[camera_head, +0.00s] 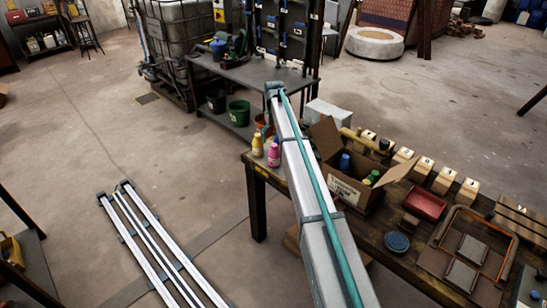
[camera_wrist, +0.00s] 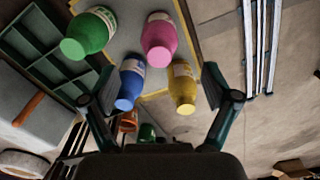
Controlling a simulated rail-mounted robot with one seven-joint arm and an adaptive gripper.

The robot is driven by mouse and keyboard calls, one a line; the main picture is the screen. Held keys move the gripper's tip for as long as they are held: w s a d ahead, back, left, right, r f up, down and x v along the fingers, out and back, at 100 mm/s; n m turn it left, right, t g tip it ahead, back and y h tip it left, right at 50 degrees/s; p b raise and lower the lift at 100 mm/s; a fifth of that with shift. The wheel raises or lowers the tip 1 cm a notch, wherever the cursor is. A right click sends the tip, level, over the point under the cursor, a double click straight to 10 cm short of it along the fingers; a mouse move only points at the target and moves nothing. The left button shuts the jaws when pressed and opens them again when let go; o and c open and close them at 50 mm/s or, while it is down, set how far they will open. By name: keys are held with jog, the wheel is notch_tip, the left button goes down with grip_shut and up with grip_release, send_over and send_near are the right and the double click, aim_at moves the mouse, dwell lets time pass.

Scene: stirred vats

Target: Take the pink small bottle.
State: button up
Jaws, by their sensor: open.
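The pink bottle (camera_head: 274,155) stands near the left end of the wooden table in the head view, just left of my arm. In the wrist view the pink bottle (camera_wrist: 159,40) is at the upper middle, with its cap toward the bottom of the picture. My gripper (camera_wrist: 160,86) is open and empty, its two fingers spread wide. The pink bottle lies above the gap between them in the picture, apart from both fingers.
A yellow bottle (camera_wrist: 183,87) and a blue bottle (camera_wrist: 131,83) appear between the fingers, close to the pink one. A green bottle (camera_wrist: 88,32) is at upper left. In the head view a cardboard box (camera_head: 345,180) with bottles stands right of my arm.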

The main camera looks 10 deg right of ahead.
aim_at(274, 150)
jog(key=shift+f+p, duration=1.6)
jog(key=shift+f, duration=2.5)
jog(key=shift+w, duration=0.1)
jog(key=c, duration=1.5)
jog(key=shift+o, duration=0.2)
jog(key=shift+r, duration=0.15)
